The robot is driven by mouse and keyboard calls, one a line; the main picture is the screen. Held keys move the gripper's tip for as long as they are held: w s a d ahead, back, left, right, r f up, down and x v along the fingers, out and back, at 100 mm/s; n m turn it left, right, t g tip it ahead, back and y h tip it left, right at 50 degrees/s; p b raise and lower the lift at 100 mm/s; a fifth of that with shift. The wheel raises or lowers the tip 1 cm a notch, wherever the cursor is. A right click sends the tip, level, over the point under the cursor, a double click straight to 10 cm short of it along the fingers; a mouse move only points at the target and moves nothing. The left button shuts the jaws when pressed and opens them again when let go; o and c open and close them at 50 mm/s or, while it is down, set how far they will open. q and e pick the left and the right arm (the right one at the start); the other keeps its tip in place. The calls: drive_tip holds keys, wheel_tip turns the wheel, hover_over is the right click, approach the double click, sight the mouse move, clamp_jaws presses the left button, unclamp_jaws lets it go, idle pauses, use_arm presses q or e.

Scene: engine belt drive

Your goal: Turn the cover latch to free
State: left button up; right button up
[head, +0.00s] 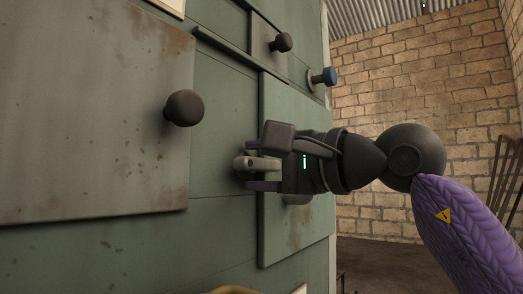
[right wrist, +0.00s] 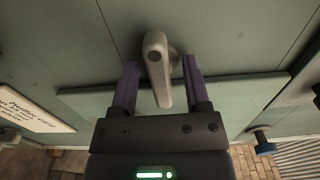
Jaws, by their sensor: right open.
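The cover latch is a light grey lever (head: 258,163) on the green wall of the housing. In the right wrist view the latch (right wrist: 156,62) has a rounded head at its pivot, and its arm points down the picture, toward my gripper's palm. My right gripper (head: 249,165) is open, with its purple fingers on either side of the lever. In the right wrist view the lever stands between the two fingertips (right wrist: 160,64), with a narrow gap visible on each side. My left gripper is not in view.
A large rusty panel (head: 90,100) with a dark knob (head: 184,108) is at the left. A green panel (head: 300,240) lies behind my right gripper. Another dark knob (head: 282,42) and a blue knob (head: 322,77) stick out above. Open room lies at the right before a brick wall (head: 420,90).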

drive_tip(key=shift+s+d, duration=0.2)
drive_tip(key=shift+d, duration=0.15)
drive_tip(key=shift+w+a, duration=0.15)
drive_tip(key=shift+a, duration=0.05)
clamp_jaws()
drive_tip(key=shift+f, duration=0.1)
drive_tip(key=m, duration=0.4)
drive_tip(key=shift+b, duration=0.35)
drive_tip(key=m, duration=0.4)
drive_tip(key=shift+m+b, duration=0.4)
drive_tip(key=m+b, duration=0.1)
drive_tip(key=m, duration=0.3)
drive_tip(key=m+b, duration=0.1)
drive_tip(key=m, duration=0.4)
